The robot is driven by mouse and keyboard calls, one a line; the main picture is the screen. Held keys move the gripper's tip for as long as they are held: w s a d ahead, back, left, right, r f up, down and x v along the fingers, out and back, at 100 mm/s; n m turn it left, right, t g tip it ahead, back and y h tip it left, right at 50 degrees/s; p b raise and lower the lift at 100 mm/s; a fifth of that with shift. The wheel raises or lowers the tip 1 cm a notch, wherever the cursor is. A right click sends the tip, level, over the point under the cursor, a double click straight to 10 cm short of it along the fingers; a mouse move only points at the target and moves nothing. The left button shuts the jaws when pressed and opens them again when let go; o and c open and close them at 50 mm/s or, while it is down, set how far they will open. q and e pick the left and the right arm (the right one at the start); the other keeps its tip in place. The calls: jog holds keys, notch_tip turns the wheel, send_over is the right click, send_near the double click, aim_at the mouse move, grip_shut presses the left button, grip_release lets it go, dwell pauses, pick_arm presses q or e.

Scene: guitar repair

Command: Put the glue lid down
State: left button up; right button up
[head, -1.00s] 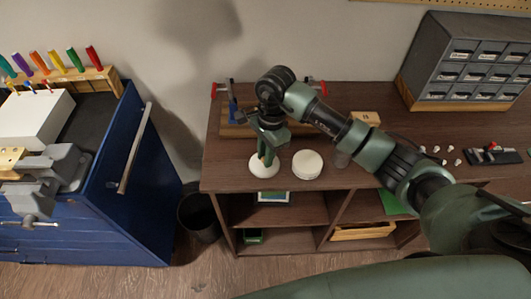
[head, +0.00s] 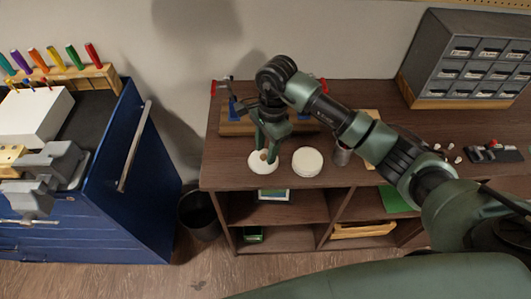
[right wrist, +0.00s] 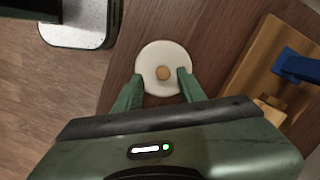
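The glue lid (head: 262,165) is a white disc with a small wooden knob, lying on the dark wooden bench top near its front left corner. In the right wrist view the lid (right wrist: 163,52) shows from above with its knob between my fingers. My right gripper (head: 267,153) is open over the lid; its fingers (right wrist: 161,80) stand apart on either side of the knob, with gaps to it. A white round container (head: 307,162), likely the glue pot, stands just right of the lid. My left gripper is not in view.
A wooden block with blue and red clamps (head: 236,128) stands behind the lid. A metal cup (head: 342,155) is right of the white container. The bench's front edge (head: 280,189) is close. A dark bin (head: 198,212) and blue cabinet (head: 130,190) stand to the left.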

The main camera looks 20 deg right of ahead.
notch_tip(320, 180, up, 10)
jog(key=d+b, duration=0.1)
jog(key=b, duration=0.1)
jog(key=shift+w, duration=0.2)
dwell(0.3)
